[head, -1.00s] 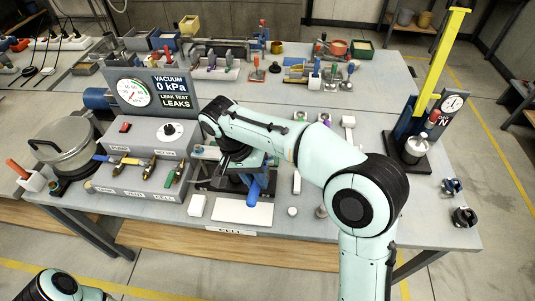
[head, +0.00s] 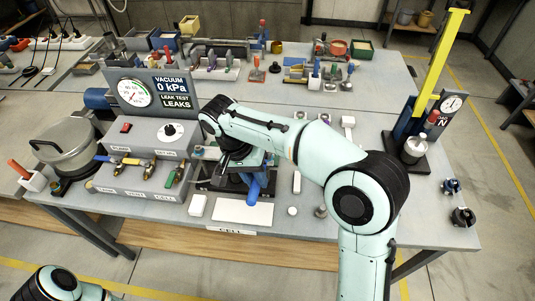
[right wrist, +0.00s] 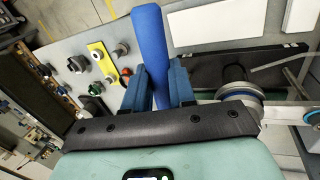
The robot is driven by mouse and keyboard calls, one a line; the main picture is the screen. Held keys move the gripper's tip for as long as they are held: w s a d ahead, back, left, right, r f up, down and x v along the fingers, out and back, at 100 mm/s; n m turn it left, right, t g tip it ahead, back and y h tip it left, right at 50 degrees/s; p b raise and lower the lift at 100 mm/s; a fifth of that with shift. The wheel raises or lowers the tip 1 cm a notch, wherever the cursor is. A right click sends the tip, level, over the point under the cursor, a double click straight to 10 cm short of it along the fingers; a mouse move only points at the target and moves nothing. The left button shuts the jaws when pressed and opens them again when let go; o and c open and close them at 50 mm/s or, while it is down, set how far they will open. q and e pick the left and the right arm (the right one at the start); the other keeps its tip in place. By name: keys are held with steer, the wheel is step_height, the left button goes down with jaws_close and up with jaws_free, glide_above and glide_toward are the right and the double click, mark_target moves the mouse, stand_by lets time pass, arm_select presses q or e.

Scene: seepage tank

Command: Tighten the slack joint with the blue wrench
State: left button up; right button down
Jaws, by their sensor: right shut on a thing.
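The blue wrench (head: 255,187) has a thick blue handle, which also shows large in the right wrist view (right wrist: 150,40). My right gripper (right wrist: 158,82) is shut on this handle, one finger on each side. The wrench's head is hidden. In the right wrist view, a round metal fitting with a blue ring (right wrist: 238,97) lies just right of the fingers, with clear tubing running right from it. I cannot tell whether it is the slack joint. In the head view, my right forearm and wrist cover much of this spot. My left gripper is out of view.
The gauge panel (head: 174,88) reads 0 kPa and "LEAKS". The valve box (head: 139,178) stands left of the wrench, with a lidded pot (head: 66,145) farther left. A white plate (head: 243,213) lies in front. A yellow-armed stand (head: 438,70) rises at the right.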

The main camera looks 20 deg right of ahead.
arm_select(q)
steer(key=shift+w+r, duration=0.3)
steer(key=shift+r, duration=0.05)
arm_select(e)
steer(key=shift+r, duration=0.35)
stand_by(0.4)
steer(key=shift+r+p, duration=0.45)
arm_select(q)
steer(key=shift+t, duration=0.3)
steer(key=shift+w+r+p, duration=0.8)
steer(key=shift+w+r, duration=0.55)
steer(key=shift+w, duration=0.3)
arm_select(e)
steer(key=shift+w+r, duration=0.1)
steer(key=shift+r, duration=1.4)
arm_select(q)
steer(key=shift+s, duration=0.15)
arm_select(e)
steer(key=shift+f, duration=0.1)
